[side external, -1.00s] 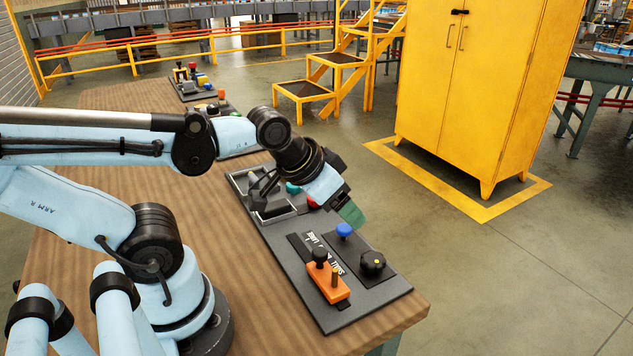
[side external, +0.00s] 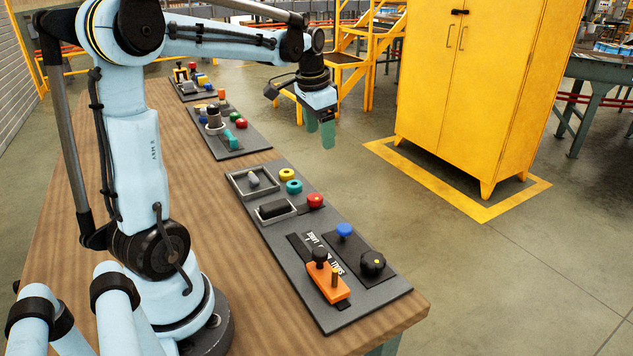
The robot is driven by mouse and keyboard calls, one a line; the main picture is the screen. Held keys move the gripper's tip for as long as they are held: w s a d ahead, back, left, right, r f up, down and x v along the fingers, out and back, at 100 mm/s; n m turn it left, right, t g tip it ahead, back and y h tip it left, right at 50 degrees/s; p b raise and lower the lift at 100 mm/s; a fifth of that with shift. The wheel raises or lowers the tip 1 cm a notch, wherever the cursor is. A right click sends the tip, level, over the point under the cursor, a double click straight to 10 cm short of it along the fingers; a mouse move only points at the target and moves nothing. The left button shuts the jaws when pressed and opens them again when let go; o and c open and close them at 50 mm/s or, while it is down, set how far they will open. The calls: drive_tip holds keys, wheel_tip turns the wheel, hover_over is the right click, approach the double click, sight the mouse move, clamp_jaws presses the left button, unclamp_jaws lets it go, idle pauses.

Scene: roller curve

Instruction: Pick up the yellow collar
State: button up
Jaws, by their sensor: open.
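The yellow collar (side external: 287,174) is a small ring lying on the grey board (side external: 302,268), beside a tray that holds a small grey piece. A teal ring (side external: 294,187) lies just in front of it. My gripper (side external: 321,134) hangs with its green fingers pointing down, above and to the right of the collar in the picture. Its fingers are apart and nothing shows between them.
The near board also carries a red knob (side external: 315,200), a blue knob (side external: 344,230), a black knob (side external: 373,263) and an orange block (side external: 328,283). Another board (side external: 255,140) with several coloured parts lies farther back. A yellow cabinet (side external: 482,90) stands beyond the table.

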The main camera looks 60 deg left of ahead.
drive_tip(key=g+h, duration=0.1)
drive_tip(key=g, duration=0.1)
hover_over(287, 175)
drive_tip(key=a, duration=0.1)
wheel_tip(287, 175, down, 4)
drive_tip(key=f, duration=1.2)
drive_tip(key=shift+w+a+f, duration=0.25)
drive_tip(key=shift+w+a, duration=0.05)
drive_tip(key=c, duration=1.1)
drive_tip(key=shift+r, duration=0.1)
